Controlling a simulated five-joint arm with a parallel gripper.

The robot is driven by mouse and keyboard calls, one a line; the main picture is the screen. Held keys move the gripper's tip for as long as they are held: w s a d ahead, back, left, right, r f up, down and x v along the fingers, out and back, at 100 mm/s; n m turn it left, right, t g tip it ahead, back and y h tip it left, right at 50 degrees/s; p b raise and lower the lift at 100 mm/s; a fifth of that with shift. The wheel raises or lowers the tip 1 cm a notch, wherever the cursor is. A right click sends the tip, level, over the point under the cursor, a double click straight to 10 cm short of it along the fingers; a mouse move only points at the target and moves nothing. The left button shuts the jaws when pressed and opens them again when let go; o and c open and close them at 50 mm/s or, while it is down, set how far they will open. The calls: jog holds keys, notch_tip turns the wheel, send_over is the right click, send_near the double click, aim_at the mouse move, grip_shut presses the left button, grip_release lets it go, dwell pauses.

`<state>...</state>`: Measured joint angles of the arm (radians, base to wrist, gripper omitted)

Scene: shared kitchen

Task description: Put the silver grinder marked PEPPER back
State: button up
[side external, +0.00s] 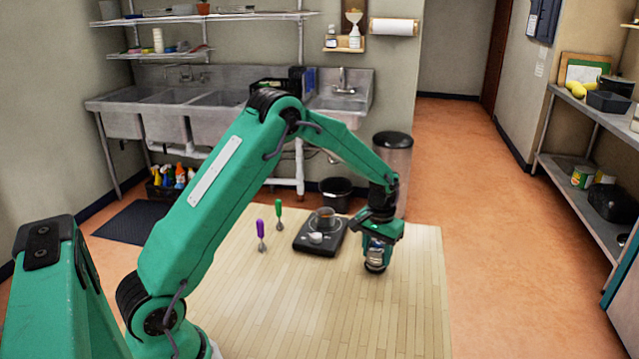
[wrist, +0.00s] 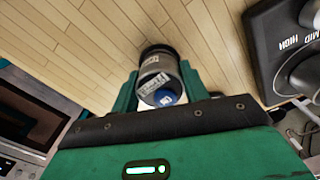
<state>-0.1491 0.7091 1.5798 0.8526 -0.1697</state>
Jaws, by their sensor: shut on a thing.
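A silver grinder (side external: 376,254) with a dark end hangs upright, or nearly so, in my gripper (side external: 380,240), over the right part of the wooden table. In the wrist view, the grinder (wrist: 157,62) sits between the two green fingers of my gripper (wrist: 158,82), which are closed on its sides. It carries a pale printed label and a blue patch. I cannot read the word on it. I cannot tell whether its lower end touches the tabletop.
A purple-handled tool (side external: 261,232) and a green-handled tool (side external: 279,210) stand farther left. The wooden tabletop (side external: 300,310) is clear in front.

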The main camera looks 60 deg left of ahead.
aim_at(378, 246)
jog(key=o, duration=1.3)
jog(key=shift+f, duration=0.1)
notch_tip(378, 246, up, 12)
dwell(0.6)
